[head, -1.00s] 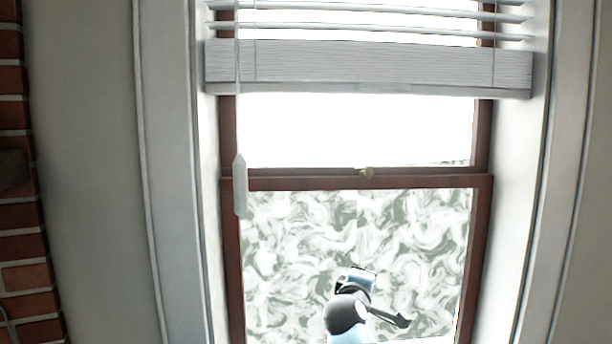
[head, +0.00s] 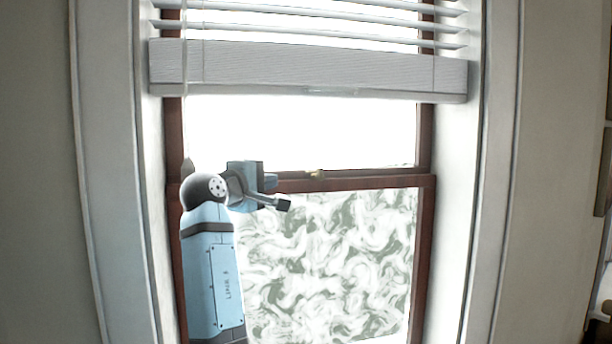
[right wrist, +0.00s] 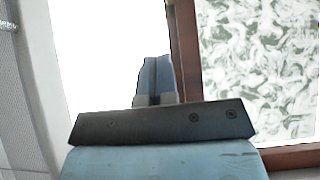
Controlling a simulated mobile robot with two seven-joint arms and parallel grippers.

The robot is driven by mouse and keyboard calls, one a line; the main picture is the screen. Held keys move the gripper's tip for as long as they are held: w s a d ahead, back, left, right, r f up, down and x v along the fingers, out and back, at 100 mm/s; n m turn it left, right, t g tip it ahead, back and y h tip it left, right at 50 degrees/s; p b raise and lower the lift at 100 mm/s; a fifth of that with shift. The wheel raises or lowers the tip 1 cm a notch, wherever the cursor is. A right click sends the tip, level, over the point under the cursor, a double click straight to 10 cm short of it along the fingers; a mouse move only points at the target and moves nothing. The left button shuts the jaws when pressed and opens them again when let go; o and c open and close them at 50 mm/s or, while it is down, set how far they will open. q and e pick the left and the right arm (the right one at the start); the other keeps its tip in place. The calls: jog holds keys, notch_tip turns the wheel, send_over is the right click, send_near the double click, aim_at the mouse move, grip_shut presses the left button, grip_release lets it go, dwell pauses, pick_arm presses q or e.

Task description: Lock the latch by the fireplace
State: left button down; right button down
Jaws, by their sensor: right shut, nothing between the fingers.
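The latch (head: 316,174) is a small brass-coloured piece on top of the brown middle rail of the window. It is too small to tell which way it is turned. My right gripper (head: 271,182) is at rail height, a short way left of the latch in the head view. The right wrist view shows its two blue fingers (right wrist: 155,80) together and empty, near the brown rail (right wrist: 187,50). The latch cannot be made out in the right wrist view. My left gripper is not in view.
A white blind (head: 310,70) hangs across the upper window, above my gripper. Pale window casing (head: 110,180) stands on both sides. The lower pane (head: 330,260) is patterned and the upper pane is bright. The space right of the latch is clear.

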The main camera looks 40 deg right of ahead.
jog(key=p, duration=0.3)
send_near(317, 172)
jog(key=w+d, duration=0.3)
jog(key=shift+s+d+r+p, duration=0.15)
jog(key=shift+s+d, duration=0.1)
jog(key=shift+d, duration=0.25)
jog(key=shift+s+d+p, duration=0.15)
jog(key=shift+s+d, duration=0.05)
jog(key=shift+d, duration=0.3)
jog(key=shift+s+d, duration=0.35)
jog(key=shift+d, duration=0.2)
